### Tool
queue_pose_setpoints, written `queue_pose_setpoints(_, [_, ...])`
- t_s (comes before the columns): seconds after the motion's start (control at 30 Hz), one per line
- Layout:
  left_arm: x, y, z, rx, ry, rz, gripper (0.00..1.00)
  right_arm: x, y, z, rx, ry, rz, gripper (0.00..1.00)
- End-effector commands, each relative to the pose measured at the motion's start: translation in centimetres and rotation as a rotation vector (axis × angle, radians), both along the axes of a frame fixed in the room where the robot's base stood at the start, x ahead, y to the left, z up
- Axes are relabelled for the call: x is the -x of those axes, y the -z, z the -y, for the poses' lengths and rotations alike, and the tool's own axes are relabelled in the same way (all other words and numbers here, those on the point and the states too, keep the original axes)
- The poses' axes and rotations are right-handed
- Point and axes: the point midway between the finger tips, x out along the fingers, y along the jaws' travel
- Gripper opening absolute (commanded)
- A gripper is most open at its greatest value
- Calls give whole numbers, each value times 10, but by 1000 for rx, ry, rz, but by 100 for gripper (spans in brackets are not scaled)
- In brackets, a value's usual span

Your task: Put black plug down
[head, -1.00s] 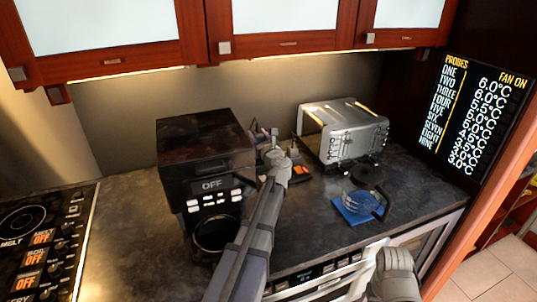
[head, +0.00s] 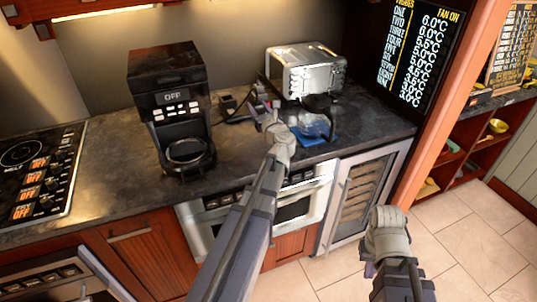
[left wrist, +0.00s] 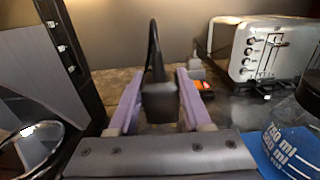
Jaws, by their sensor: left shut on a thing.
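The black plug (left wrist: 158,102) is between the purple fingers of my left gripper in the left wrist view. My left gripper (head: 265,110) is shut on it. A black cord (left wrist: 153,50) rises from the plug. In the head view the gripper is at the counter between the coffee machine and the toaster; the plug is too small to make out there. Whether the plug touches the counter is unclear. My right gripper (head: 370,268) is low in front of the counter, mostly hidden by its own arm.
The coffee machine (head: 170,85) stands left of my left gripper. The silver toaster (head: 305,68) is behind it to the right. A jug (head: 312,124) on a blue mat (head: 320,139) is close on the right. A black-and-orange box (left wrist: 203,86) lies beyond the fingers. Dark counter (head: 110,145) is bare further left.

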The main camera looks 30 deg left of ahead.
Motion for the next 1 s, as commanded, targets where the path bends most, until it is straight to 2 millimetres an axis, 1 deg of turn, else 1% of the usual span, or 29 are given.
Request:
queue_pose_setpoints(0.17, [1,1,1,0,0,0,0,0,1,0,0,0,0,0])
queue_pose_setpoints(0.27, [1,5,1,0,0,0,0,0,5,0,0,0,0,0])
queue_pose_setpoints(0.37, [1,14,1,0,0,0,0,0,15,0,0,0,0,0])
queue_pose_setpoints(0.6, [1,52,1,0,0,0,0,0,52,0,0,0,0,0])
queue_pose_setpoints(0.7, [1,63,1,0,0,0,0,0,63,0,0,-1,0,0])
queue_pose_setpoints(0.77, [1,65,1,0,0,0,0,0,65,0,0,-1,0,0])
queue_pose_setpoints(0.93, [1,64,1,0,0,0,0,0,64,0,0,-1,0,0])
queue_pose_setpoints(1.0, [1,68,1,0,0,0,0,0,68,0,0,-1,0,0])
